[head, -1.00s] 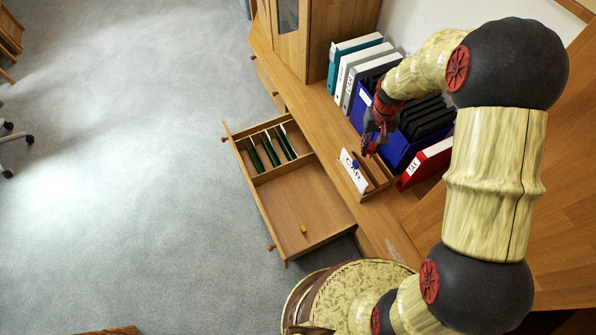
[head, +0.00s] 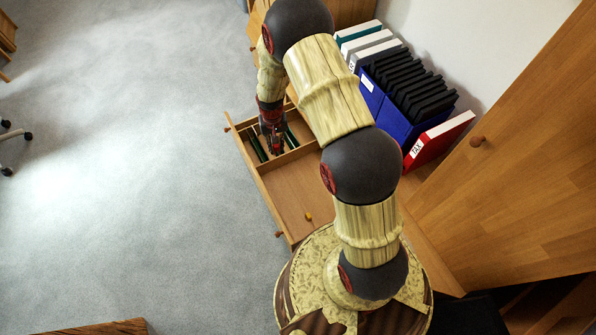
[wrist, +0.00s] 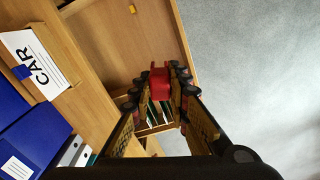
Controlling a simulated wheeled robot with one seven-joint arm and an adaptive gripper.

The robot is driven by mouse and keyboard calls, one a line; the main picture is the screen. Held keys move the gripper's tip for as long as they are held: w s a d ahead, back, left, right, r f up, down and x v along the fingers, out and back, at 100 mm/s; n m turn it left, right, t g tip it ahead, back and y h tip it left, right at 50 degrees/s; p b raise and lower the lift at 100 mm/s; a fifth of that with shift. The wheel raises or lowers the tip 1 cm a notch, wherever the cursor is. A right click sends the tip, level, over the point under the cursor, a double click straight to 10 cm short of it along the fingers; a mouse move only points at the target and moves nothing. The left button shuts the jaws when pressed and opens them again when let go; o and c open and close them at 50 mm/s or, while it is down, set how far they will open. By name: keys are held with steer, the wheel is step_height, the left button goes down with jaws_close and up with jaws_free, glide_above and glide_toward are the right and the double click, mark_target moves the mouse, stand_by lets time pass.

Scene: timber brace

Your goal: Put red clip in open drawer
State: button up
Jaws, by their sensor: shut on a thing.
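My gripper (head: 275,143) is over the divided end of the open drawer (head: 292,196). In the wrist view my gripper (wrist: 159,88) is shut on the red clip (wrist: 159,80), which sits between the fingertips. The clip is above the drawer, near the narrow slots with dark green strips. In the head view the arm hides part of those slots, and I cannot make out the clip clearly there. The drawer (wrist: 125,40) also shows in the wrist view, with its wide compartment mostly empty.
A small yellow item (head: 308,216) lies in the wide compartment. Blue holders (head: 395,118), binders and a red TAX binder (head: 438,140) stand farther right.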

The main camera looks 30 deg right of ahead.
steer(key=s+d+f+m+b, duration=0.1)
steer(key=s+d+f+m, duration=0.1)
steer(key=f, duration=0.9)
steer(key=s+d+f+m, duration=0.1)
steer(key=d+f+m, duration=0.15)
steer(key=f, duration=0.75)
steer(key=s+d+f+m+b, duration=0.1)
steer(key=s+f+m, duration=0.1)
steer(key=s+f, duration=0.35)
steer(key=s+f+m, duration=0.2)
steer(key=f, duration=0.7)
steer(key=s+d+f+m+b, duration=0.1)
steer(key=s+f, duration=0.3)
steer(key=f, duration=0.3)
steer(key=shift+m, duration=0.25)
steer(key=w+f+b, duration=0.2)
steer(key=w+f, duration=0.1)
steer(key=w, duration=0.1)
steer(key=w+f+b, duration=0.2)
steer(key=w+f, duration=0.1)
steer(key=w, duration=0.1)
steer(key=w+f+b, duration=0.3)
steer(key=w+f, duration=0.1)
steer(key=w, duration=0.1)
steer(key=shift+w+d, duration=0.1)
steer(key=shift+d, duration=0.3)
steer(key=shift+w+f+b, duration=0.2)
steer(key=shift+f+b, duration=0.55)
steer(key=shift+f, duration=0.85)
steer(key=shift+f, duration=0.2)
